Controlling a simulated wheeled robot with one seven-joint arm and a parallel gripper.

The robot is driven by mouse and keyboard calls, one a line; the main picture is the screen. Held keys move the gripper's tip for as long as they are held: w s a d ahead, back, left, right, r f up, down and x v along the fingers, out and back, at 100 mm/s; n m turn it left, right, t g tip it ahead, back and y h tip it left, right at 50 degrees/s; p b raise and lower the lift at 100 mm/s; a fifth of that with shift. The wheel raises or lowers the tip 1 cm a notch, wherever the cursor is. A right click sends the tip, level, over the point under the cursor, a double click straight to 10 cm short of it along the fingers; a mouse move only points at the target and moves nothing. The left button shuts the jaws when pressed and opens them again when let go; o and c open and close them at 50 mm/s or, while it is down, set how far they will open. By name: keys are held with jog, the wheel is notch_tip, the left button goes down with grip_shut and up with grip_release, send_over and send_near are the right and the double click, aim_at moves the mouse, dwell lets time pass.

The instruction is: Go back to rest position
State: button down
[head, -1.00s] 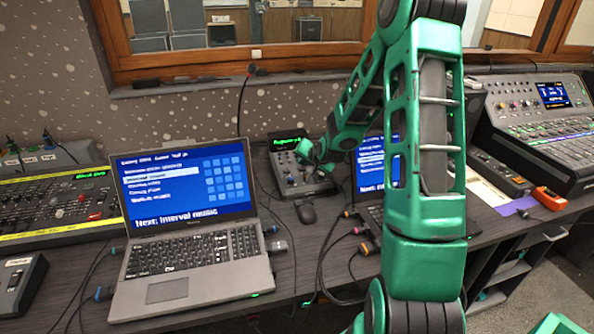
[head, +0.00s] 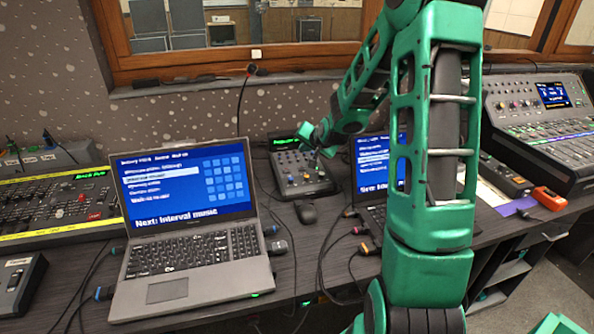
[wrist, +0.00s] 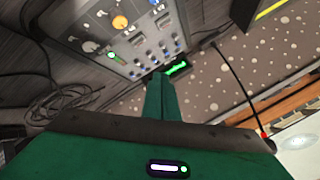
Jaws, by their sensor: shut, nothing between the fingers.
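My green arm reaches from the front right of the head view over the desk. My gripper (head: 306,133) is at the far end, above the back of a small fader panel (head: 302,178) with knobs and a lit green display. In the wrist view the shut, empty fingers (wrist: 160,88) point toward the panel (wrist: 130,38) and its green display. They look apart from the panel's knobs. The arm stays extended over the desk, bent at its elbow.
An open laptop (head: 190,260) stands left of the panel, and a mouse (head: 306,212) lies in front of it. A second laptop (head: 370,165) is partly hidden behind my arm. Mixing consoles stand at left (head: 60,205) and right (head: 545,125). A window ledge (head: 200,86) runs behind.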

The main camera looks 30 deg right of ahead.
dwell(0.3)
jog(key=s+a+r+n+g, duration=0.1)
jog(key=s+a+r+g, duration=0.1)
jog(key=s, duration=1.3)
jog(key=s+a+r+n+g+y, duration=0.1)
jog(key=s+a+r+n+g, duration=0.1)
jog(key=s, duration=1.3)
jog(key=s+a+r+n+g+y, duration=0.1)
jog(key=s+a+r+g, duration=0.2)
jog(key=s, duration=1.2)
jog(key=a+g, duration=0.2)
jog(key=g, duration=0.1)
jog(key=shift+r+n, duration=0.15)
jog(key=shift+n, duration=0.15)
